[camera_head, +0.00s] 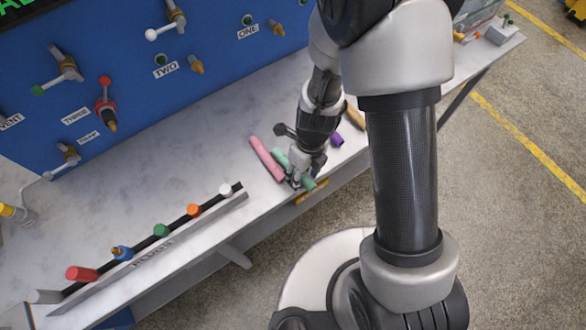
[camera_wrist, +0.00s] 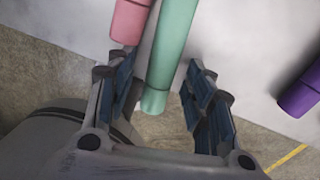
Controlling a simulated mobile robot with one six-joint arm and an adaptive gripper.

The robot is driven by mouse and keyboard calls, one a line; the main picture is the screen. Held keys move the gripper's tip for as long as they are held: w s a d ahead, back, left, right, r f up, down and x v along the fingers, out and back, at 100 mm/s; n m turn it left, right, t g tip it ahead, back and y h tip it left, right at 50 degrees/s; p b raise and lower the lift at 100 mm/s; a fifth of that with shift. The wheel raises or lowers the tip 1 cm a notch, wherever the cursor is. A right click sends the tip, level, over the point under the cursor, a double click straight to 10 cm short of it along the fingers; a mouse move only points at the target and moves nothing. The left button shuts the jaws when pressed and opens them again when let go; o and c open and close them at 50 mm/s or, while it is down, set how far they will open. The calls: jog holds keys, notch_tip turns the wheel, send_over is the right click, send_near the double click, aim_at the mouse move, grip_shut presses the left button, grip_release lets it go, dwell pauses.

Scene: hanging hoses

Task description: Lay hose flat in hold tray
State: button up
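A green hose (camera_head: 308,184) lies on the pale bench at its front edge, partly hidden by my gripper (camera_head: 296,182). A pink hose (camera_head: 265,158) lies left of it, and a purple one (camera_head: 337,139) lies to the right. In the wrist view my gripper (camera_wrist: 162,98) is open, with one blue-padded finger on each side of the green hose's end (camera_wrist: 160,85). I cannot tell whether the fingers touch it. The pink hose (camera_wrist: 130,20) is beside the left finger, and the purple hose (camera_wrist: 300,92) is apart at the right. I cannot make out which part is the hold tray.
A blue panel (camera_head: 130,60) with valves and labels such as TWO and ONE stands behind the bench (camera_head: 190,130). A rack (camera_head: 150,250) with several coloured ends runs along the front left. A tan hose (camera_head: 354,117) lies near my arm. The bench middle is clear.

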jog(key=shift+c, duration=0.4)
grip_shut()
jog(key=shift+r, duration=0.1)
